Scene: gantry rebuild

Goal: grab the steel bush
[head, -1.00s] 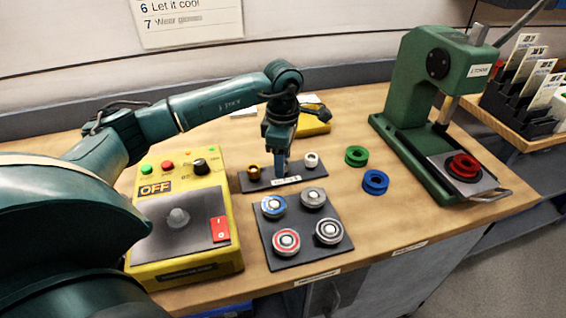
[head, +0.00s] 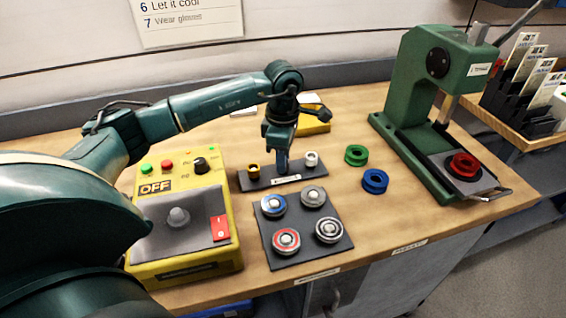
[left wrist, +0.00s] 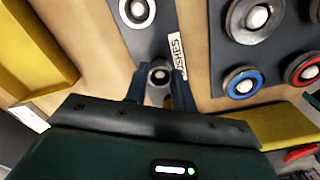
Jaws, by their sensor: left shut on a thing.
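In the head view my left gripper (head: 283,168) points down at the middle of the dark bush tray (head: 262,184) and hides the steel bush. A brass bush (head: 254,171) stands at the tray's left end and a whitish bush (head: 311,159) at its right end. I cannot tell whether the steel bush is clear of the tray. My right gripper is not in view.
In front is a dark plate (head: 307,260) with several bearings. A yellow switch box (head: 183,268) stands left. Green (head: 356,155) and blue (head: 375,181) rings lie right, before a green press (head: 409,82) holding a red ring (head: 464,165). A yellow box (head: 316,127) lies behind.

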